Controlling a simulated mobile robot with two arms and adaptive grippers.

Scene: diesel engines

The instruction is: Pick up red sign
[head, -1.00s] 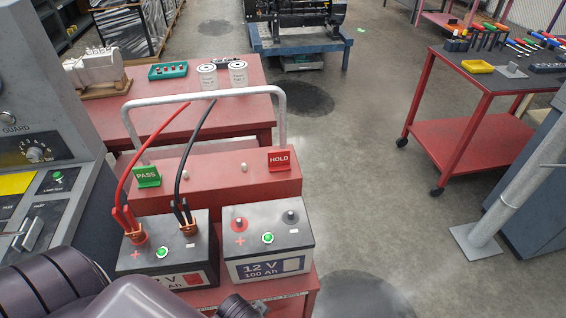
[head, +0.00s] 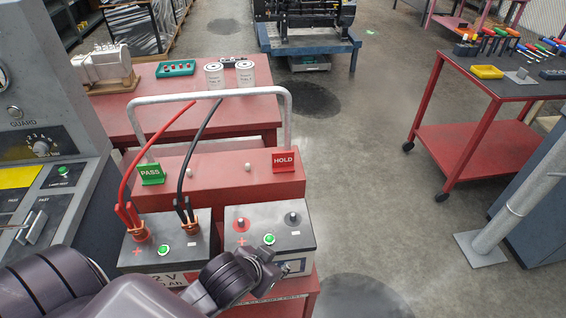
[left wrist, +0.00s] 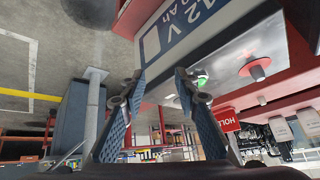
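The red sign (head: 284,160), marked HOLD, stands upright at the right end of the red box on the cart. It also shows in the left wrist view (left wrist: 226,121), turned over, right of my fingers and apart from them. A green PASS sign (head: 151,174) stands at the box's left end. My left gripper (head: 268,268) is over the front of the right battery, lower and nearer than the red sign. In the left wrist view its blue-padded fingers (left wrist: 158,78) are spread with nothing between them. My right gripper is not in view.
Two 12 V batteries sit in front of the box: the left one (head: 168,244) carries red and black cables, the right one (head: 275,227) has bare terminals. A grey handle bar (head: 210,95) arches over the box. Two white canisters (head: 245,74) stand on the red table behind.

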